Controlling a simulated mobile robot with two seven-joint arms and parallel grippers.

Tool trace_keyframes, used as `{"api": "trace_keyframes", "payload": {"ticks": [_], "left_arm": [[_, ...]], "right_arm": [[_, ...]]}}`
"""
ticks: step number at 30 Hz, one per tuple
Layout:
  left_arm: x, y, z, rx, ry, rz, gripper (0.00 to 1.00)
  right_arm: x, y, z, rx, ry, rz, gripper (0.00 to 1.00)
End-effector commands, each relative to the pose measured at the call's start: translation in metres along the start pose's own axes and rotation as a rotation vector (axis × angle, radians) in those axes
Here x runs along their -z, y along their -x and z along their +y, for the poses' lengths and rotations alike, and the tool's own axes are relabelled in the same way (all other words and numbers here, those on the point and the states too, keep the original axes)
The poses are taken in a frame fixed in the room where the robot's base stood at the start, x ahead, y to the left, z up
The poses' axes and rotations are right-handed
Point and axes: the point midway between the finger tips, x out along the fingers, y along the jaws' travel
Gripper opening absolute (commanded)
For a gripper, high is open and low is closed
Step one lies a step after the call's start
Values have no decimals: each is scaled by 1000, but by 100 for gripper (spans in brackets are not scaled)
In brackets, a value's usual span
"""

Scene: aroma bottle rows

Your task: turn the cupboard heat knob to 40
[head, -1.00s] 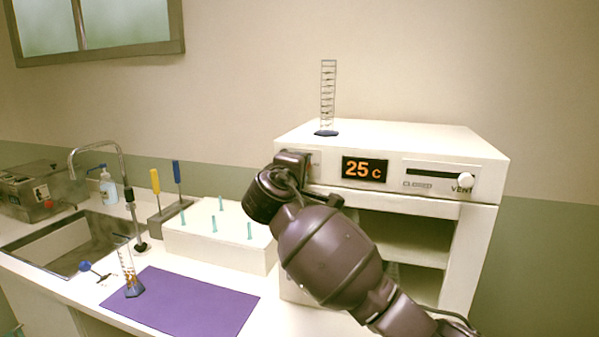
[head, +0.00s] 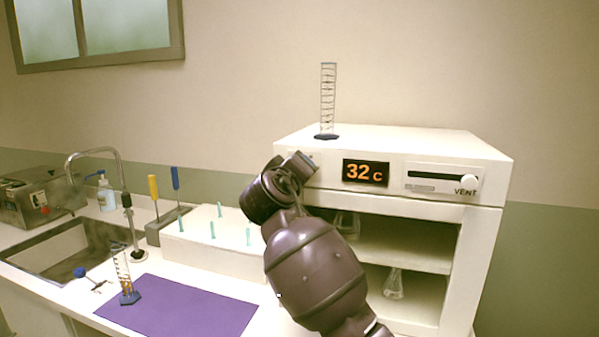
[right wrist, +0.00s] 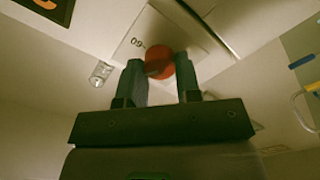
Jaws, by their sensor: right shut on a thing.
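The white cupboard (head: 487,225) stands at the right of the counter in the head view. Its display (head: 366,173) reads 32 C. My right gripper (head: 303,163) is at the left end of the cupboard's front panel, and my arm hides the knob there. In the right wrist view the red heat knob (right wrist: 160,61) sits between the two fingers of my right gripper (right wrist: 162,72), which is shut on it. A number marking, seen upside down, shows beside the knob. My left gripper is not in view.
The vent slider (head: 468,182) is at the panel's right. A graduated cylinder (head: 327,100) stands on the cupboard's top. Glass flasks (head: 394,285) stand on its open shelves. A white peg block (head: 205,250), a purple mat (head: 185,308) and a sink (head: 60,250) are to the left.

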Motion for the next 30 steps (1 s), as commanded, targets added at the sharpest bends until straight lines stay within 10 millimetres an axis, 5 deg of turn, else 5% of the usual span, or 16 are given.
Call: {"api": "trace_keyframes", "payload": {"ticks": [12, 13, 17, 30], "left_arm": [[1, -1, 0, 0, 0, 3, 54], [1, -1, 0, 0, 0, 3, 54], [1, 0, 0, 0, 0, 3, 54], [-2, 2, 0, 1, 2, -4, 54]], "right_arm": [[-1, 0, -2, 3, -5, -3, 8], [-1, 0, -2, 3, -5, -3, 34], [-1, 0, -1, 2, -5, -2, 54], [-1, -1, 0, 1, -5, -1, 57]]}}
